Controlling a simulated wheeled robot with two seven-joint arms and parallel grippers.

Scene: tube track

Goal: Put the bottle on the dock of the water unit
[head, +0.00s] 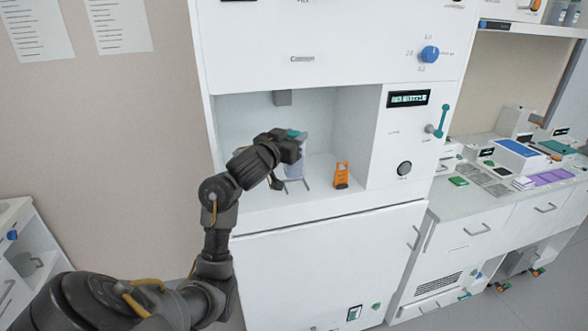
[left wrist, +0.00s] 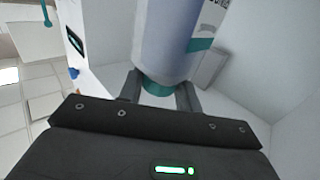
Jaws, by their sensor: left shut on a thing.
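The water unit (head: 300,220) is a white cabinet with an open bay. My left gripper (head: 290,150) is inside the bay, shut on the bottle (head: 298,163). In the left wrist view the bottle (left wrist: 168,35) is pale blue-grey with teal bands. The fingers (left wrist: 160,92) sit either side of its teal end. In the head view my gripper and wrist hide much of the bottle. A grey block (head: 283,97) hangs from the bay's ceiling above it. Thin grey legs show by the bottle's lower end; I cannot tell whether they belong to the dock or whether the bottle touches anything.
An orange device (head: 341,175) stands on the bay floor, right of the bottle. A teal lever (head: 438,124), a blue knob (head: 429,54) and a display (head: 408,98) are on the unit's front. A cluttered bench (head: 500,190) stands at the right.

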